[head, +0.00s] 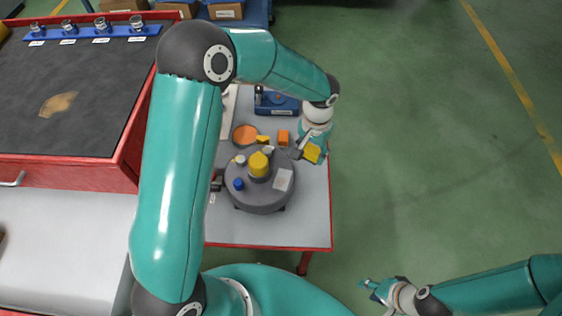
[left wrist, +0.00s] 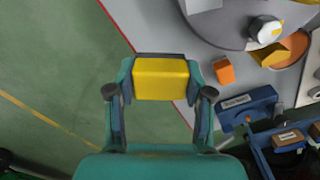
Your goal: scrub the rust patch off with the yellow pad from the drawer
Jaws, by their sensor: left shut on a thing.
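My left gripper (head: 309,152) is shut on the yellow pad (head: 313,153). It holds the pad over the right edge of the grey table, beside the round grey turntable. In the left wrist view the pad (left wrist: 161,78) sits squarely between both fingers. The rust patch (head: 58,104) is a tan-brown blotch on the dark top of the red cabinet, far to the left of the pad. My right gripper (head: 372,289) is low at the right over the green floor, away from everything; its finger opening is too small to make out.
The turntable (head: 259,200) carries a yellow knob and small parts. An orange block (head: 283,138), an orange disc (head: 245,134) and a blue holder (head: 277,103) are nearby. A blue rack (head: 85,33) with small jars lines the cabinet's back. The floor at right is clear.

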